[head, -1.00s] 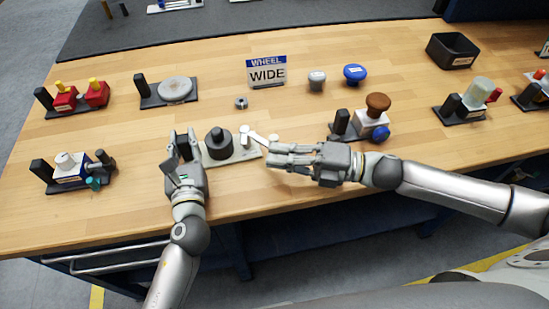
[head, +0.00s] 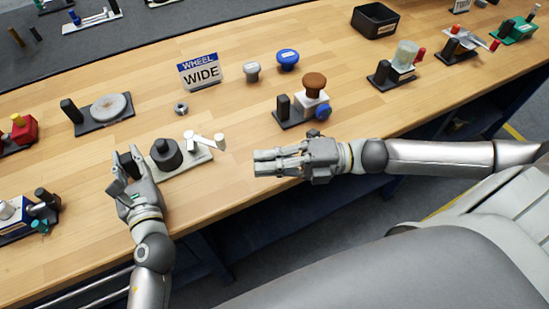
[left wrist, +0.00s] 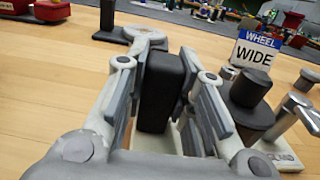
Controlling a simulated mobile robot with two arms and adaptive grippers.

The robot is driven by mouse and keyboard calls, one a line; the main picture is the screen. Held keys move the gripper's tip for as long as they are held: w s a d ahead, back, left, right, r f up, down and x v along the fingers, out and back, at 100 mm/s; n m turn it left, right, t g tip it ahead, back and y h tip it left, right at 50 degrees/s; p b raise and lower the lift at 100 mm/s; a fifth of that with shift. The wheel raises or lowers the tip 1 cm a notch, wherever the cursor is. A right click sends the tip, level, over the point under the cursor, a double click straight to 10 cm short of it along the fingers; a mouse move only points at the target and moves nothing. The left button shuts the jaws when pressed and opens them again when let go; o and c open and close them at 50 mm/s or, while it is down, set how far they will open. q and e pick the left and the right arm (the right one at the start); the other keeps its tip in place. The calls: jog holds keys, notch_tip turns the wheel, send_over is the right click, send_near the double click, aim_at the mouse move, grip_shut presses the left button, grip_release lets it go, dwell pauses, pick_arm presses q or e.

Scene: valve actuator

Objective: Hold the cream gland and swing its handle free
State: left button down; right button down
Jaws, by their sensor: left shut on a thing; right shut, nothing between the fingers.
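The gland fixture is a cream plate (head: 202,160) near the table's front edge. It carries a black upright block, a dark round body (head: 166,153) and a cream handle (head: 206,141) at its right end, reaching rightward. My left gripper (head: 126,164) is shut on the black block (left wrist: 160,92), which stands upright between its fingers in the left wrist view. The dark body (left wrist: 250,105) and part of the handle (left wrist: 303,115) show to the right there. My right gripper (head: 256,163) is shut and empty, right of the handle and apart from it.
A sign reading WHEEL WIDE (head: 201,72) stands behind, with a small nut (head: 181,108) before it. A fixture with a brown knob (head: 314,82) stands beyond my right gripper. A blue-and-white fixture (head: 14,216) is at left. Bare wood lies between handle and right gripper.

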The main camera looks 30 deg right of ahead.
pick_arm(q)
jog(key=shift+f, duration=0.2)
pick_arm(e)
jog(key=shift+v, duration=0.9)
jog(key=shift+w, duration=0.1)
pick_arm(q)
jog(key=c, duration=1.1)
grip_release()
jog(key=shift+c, duration=0.2)
pick_arm(e)
jog(key=shift+w, duration=0.1)
pick_arm(q)
jog(key=shift+r, duration=0.1)
